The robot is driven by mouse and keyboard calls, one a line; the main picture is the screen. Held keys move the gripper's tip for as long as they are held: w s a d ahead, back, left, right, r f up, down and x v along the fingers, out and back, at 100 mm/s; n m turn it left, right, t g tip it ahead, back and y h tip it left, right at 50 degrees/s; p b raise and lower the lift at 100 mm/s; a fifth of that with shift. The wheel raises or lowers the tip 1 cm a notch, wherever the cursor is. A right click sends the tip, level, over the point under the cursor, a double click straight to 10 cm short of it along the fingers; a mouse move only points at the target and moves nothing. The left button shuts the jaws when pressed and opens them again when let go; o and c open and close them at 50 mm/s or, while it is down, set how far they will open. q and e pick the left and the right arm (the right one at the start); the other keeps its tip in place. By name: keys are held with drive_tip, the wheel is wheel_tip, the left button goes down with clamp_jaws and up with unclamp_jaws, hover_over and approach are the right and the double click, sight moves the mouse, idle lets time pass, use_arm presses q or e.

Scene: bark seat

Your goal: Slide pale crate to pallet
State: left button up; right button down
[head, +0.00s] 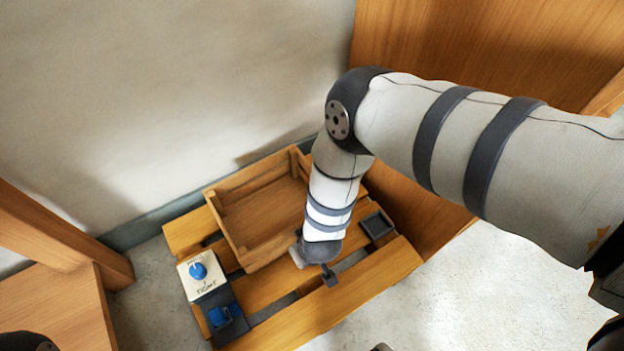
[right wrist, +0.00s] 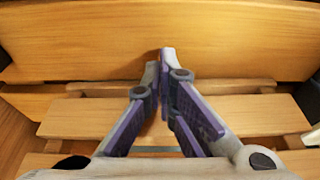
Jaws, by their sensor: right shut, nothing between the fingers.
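The pale wooden crate (head: 244,211) is an open, empty-looking box resting on the slatted wooden pallet (head: 372,282), towards its back near the wall. My right arm comes in from the right and hides the crate's right front part. Pallet slats (right wrist: 240,113) show below. My left gripper is not in view.
A white plate with a blue knob (head: 198,270) and a blue block-like part (head: 220,316) sit at the pallet's left. A dark square piece (head: 377,225) lies at its right. Wooden furniture stands left (head: 60,240) and right (head: 450,50). Floor (head: 480,290) is clear at lower right.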

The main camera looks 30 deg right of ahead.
drive_tip(key=w+b, duration=0.1)
drive_tip(key=w, duration=0.1)
drive_tip(key=w+b, duration=0.1)
drive_tip(key=w, duration=0.2)
drive_tip(key=shift+a+f, duration=0.1)
drive_tip(key=shift+f, duration=0.1)
drive_tip(key=shift+w+r, duration=0.2)
drive_tip(key=shift+w, duration=0.15)
drive_tip(key=shift+r, duration=0.15)
